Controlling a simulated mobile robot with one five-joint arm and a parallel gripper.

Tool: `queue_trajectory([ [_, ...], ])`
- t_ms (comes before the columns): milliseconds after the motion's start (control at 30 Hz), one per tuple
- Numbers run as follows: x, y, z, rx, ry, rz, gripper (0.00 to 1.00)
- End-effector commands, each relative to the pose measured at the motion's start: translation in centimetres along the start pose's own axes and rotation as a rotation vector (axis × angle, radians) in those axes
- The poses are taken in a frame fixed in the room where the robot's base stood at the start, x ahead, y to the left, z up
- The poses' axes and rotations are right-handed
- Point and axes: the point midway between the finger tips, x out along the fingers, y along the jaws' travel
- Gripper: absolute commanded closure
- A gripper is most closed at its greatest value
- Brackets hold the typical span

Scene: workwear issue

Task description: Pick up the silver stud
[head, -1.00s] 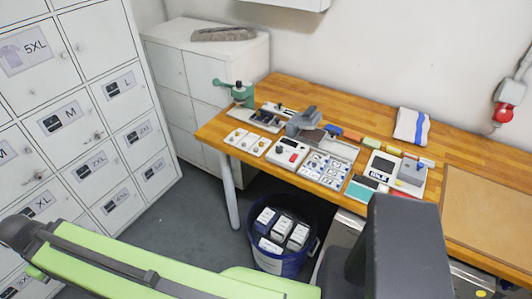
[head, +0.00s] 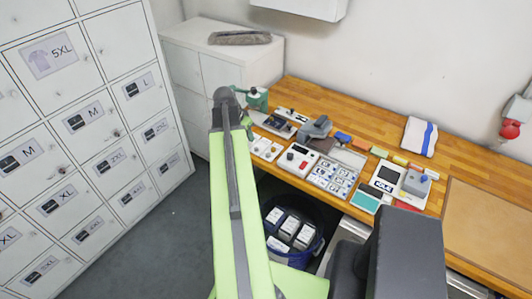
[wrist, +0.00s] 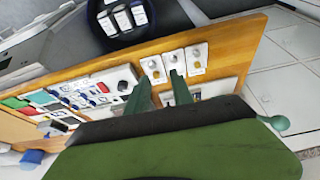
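Three white cards with small round studs lie in a row near the left front corner of the wooden table, and they show in the head view (head: 263,148). In the wrist view, the outer studs look yellowish. The middle one looks greyer and seems to be the silver stud (wrist: 174,58), but it is too small to be sure. My gripper (wrist: 160,90) has its two green fingers apart with nothing visible between them. It is above the table, short of the cards in the wrist view. In the head view, my arm hides most of it.
A green hand press (head: 257,98) stands behind the cards, close to my gripper; its ball handle (wrist: 280,122) shows in the wrist view. A white device (head: 297,158) and a tray of small parts (head: 333,178) lie right of the cards. A blue bin (head: 300,262) stands below the table.

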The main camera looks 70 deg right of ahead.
Motion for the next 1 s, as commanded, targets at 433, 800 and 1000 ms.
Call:
queue_trajectory([
  [433, 3.0, 2.2, -2.4, 0.086, 0.017, 0.018, 0.72],
  [800, 11.4, 2.3, -2.3, 0.084, 0.017, 0.017, 0.72],
  [1000, 13.0, 2.3, -2.6, 0.082, 0.017, 0.017, 0.72],
])
